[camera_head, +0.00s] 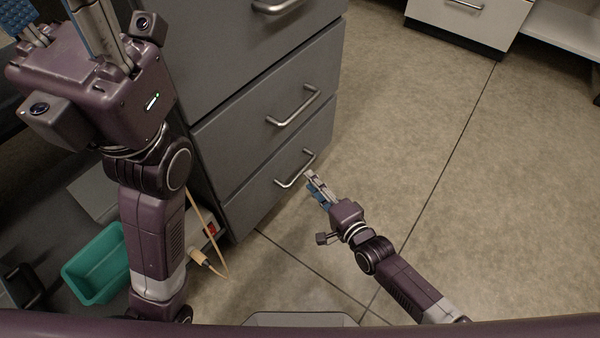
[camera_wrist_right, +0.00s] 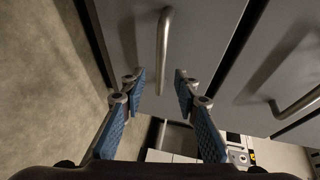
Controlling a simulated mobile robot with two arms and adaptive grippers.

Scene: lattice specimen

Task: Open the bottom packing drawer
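The bottom packing drawer (camera_head: 262,197) is the lowest grey front of the cabinet in the head view and looks shut, level with the front above. Its metal bar handle (camera_head: 295,172) also shows upright in the right wrist view (camera_wrist_right: 164,40). My right gripper (camera_head: 311,178) is at the right end of this handle. In the right wrist view my right gripper (camera_wrist_right: 160,78) is open, with blue-padded fingers on either side of the handle's near end and gaps on both sides. My left gripper (camera_head: 60,20) is raised at the top left, fingers spread, tips cut off by the frame.
The middle drawer (camera_head: 245,135) has a similar handle (camera_head: 294,107) above. A teal bin (camera_head: 98,263) sits at the lower left, near a power strip (camera_head: 210,229) and a cord with a plug (camera_head: 198,257). Open floor (camera_head: 430,170) lies right of the cabinet.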

